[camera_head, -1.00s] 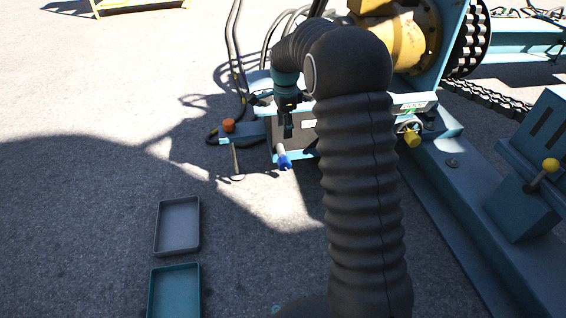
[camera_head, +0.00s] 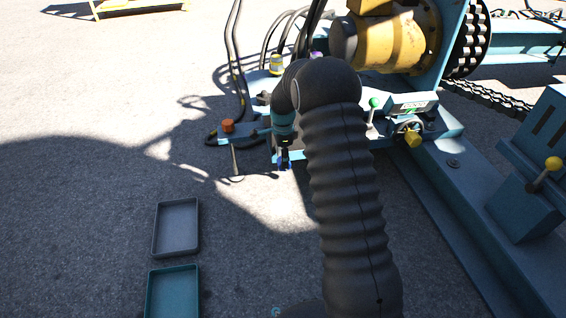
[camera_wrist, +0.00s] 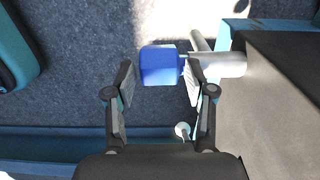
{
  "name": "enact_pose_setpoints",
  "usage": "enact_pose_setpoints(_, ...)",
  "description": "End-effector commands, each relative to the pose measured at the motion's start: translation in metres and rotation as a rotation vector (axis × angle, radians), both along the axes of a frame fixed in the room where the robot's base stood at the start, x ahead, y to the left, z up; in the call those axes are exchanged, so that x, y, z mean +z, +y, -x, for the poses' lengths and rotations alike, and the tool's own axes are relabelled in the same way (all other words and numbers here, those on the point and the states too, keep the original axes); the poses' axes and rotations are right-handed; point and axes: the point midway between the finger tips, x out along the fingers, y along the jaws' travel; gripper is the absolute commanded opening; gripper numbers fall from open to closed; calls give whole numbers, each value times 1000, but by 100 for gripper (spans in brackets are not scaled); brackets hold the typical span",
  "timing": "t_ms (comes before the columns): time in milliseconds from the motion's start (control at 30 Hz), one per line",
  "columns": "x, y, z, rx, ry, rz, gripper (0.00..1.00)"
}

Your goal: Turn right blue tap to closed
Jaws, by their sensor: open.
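The blue tap (camera_wrist: 160,65) has a boxy blue handle on a pale metal pipe stub (camera_wrist: 222,64) in the wrist view. In the head view only a bit of blue (camera_head: 289,166) shows beside my gripper (camera_head: 284,160). In the wrist view my gripper (camera_wrist: 161,82) is open, with one finger on each side of the handle. The right finger is over the stem between handle and pipe. I cannot tell whether either finger touches it. Only one blue tap can be made out.
A dark block (camera_wrist: 275,100) stands close on the right in the wrist view. A yellow knob (camera_head: 412,139), a green-topped lever (camera_head: 373,104) and an orange cap (camera_head: 228,126) are on the machine. A grey tray (camera_head: 176,228) and a teal tray (camera_head: 172,292) lie at the lower left.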

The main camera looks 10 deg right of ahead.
Motion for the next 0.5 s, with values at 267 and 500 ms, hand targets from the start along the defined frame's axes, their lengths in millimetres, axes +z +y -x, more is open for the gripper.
enact_pose_setpoints(267, -21, 0, 0, 0, 0, 0, 54)
enact_pose_setpoints(500, -21, 0, 0, 0, -1, 0, 54)
